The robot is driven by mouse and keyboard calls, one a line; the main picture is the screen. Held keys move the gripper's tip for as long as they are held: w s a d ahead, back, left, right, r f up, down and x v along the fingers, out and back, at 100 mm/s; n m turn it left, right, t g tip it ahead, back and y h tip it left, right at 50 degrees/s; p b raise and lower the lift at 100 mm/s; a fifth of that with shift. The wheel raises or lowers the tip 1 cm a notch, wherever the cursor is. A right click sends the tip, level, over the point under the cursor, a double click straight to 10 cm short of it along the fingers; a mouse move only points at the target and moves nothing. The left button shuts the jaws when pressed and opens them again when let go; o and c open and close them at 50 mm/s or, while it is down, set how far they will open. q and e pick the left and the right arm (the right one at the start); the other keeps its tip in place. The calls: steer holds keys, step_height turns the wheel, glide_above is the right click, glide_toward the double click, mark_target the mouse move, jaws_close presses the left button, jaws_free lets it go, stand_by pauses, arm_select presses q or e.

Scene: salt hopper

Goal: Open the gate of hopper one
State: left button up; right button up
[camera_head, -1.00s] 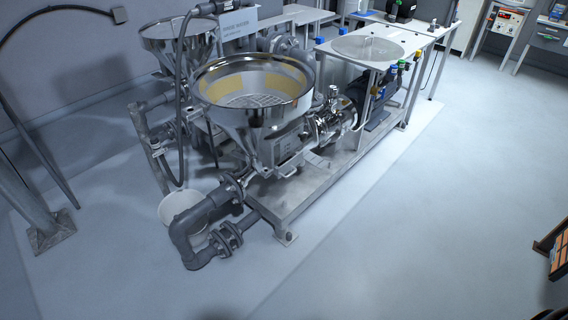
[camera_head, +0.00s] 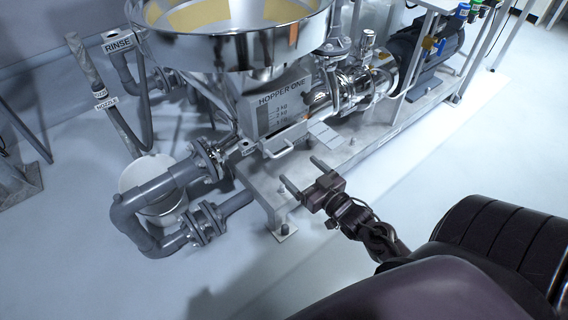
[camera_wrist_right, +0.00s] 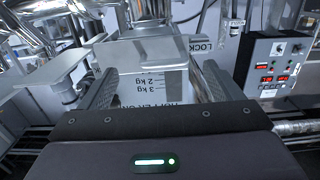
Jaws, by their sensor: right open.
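Hopper one (camera_head: 290,84) is a steel bowl on a grey body with a printed name and kg scale. Low on its front is a pale bar handle (camera_head: 281,148), apparently the gate's, with a small tag beside it. My right gripper (camera_head: 300,172) is open and empty, in front of and below the handle, apart from it in the head view. In the right wrist view the open fingers (camera_wrist_right: 160,72) frame the hopper's scale label (camera_wrist_right: 152,84), with a LOCK label (camera_wrist_right: 200,45) beyond. Whether the gate is open is unclear. My left gripper is out of view.
Grey pipes (camera_head: 150,195) and a white bucket (camera_head: 147,177) stand left of the hopper. A steel frame (camera_head: 262,188) runs beneath it, with a pump and motor (camera_head: 425,55) at right. A control box (camera_wrist_right: 280,70) shows in the wrist view. Floor at right is clear.

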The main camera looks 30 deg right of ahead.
mark_target(284, 151)
steer(key=w, duration=0.2)
steer(key=w+r+b, duration=0.1)
steer(key=w, duration=0.2)
steer(key=w+a, duration=0.1)
steer(key=w, duration=0.1)
steer(key=shift+w+r+b, duration=0.2)
steer(key=shift+w+b, duration=0.15)
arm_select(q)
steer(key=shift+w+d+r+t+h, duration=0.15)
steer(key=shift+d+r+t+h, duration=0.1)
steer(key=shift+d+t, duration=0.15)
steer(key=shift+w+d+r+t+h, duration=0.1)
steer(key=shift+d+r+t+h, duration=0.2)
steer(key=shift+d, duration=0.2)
arm_select(e)
steer(key=shift+c, duration=0.5)
